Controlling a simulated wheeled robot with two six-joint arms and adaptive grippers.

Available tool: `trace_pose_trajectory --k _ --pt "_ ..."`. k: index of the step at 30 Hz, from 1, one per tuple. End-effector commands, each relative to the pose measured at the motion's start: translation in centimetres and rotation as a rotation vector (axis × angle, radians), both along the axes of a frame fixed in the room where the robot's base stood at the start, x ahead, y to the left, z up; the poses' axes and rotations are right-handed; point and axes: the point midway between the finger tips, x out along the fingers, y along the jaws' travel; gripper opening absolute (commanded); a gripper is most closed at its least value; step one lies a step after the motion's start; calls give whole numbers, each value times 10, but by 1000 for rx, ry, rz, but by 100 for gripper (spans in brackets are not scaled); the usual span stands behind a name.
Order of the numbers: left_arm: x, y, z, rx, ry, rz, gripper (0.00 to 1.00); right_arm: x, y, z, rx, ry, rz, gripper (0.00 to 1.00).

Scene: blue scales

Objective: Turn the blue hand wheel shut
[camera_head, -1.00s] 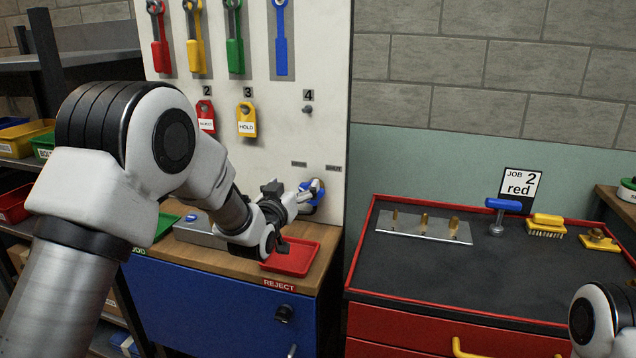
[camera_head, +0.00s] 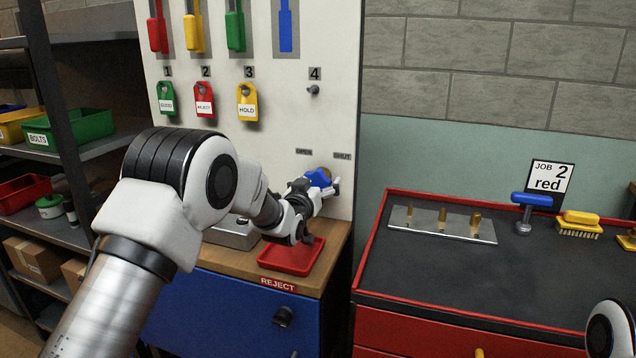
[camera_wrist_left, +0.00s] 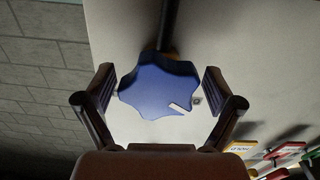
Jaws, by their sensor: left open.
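The blue hand wheel (camera_head: 319,177) is on the white board, just below the small OPEN (camera_head: 304,151) and SHUT (camera_head: 342,156) labels. My left gripper (camera_head: 327,189) is at the wheel and partly covers it in the head view. In the left wrist view, the lobed wheel (camera_wrist_left: 158,88) sits between the two spread fingers of my left gripper (camera_wrist_left: 160,92), with a visible gap on each side. A pale pointer mark on the wheel faces the lower right there. My right gripper is out of view; only part of my right arm shows at the lower right.
A red REJECT tray (camera_head: 290,256) lies on the wooden top under my left wrist, near a grey metal box (camera_head: 231,233). Hanging tags (camera_head: 204,99) and coloured tools are on the board. A dark red-edged bench (camera_head: 440,270) stands to the right.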

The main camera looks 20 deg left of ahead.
Motion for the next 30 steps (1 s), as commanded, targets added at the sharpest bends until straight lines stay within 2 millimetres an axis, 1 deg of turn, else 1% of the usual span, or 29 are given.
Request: trace_pose_trajectory --k 2,8,9,11,12,13,23,30 --pt "4 0 0 0 -1 0 92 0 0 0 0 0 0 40" --pt "4 0 0 0 0 0 92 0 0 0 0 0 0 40" --pt "4 0 0 0 0 0 78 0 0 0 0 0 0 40" --pt "4 0 0 0 0 0 57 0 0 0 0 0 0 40" --pt "4 0 0 0 0 0 43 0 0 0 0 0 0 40" --pt "4 0 0 0 0 0 32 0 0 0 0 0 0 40" --pt "4 0 0 13 -1 0 32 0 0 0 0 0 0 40" --pt "4 0 0 94 -4 0 32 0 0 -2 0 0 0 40"
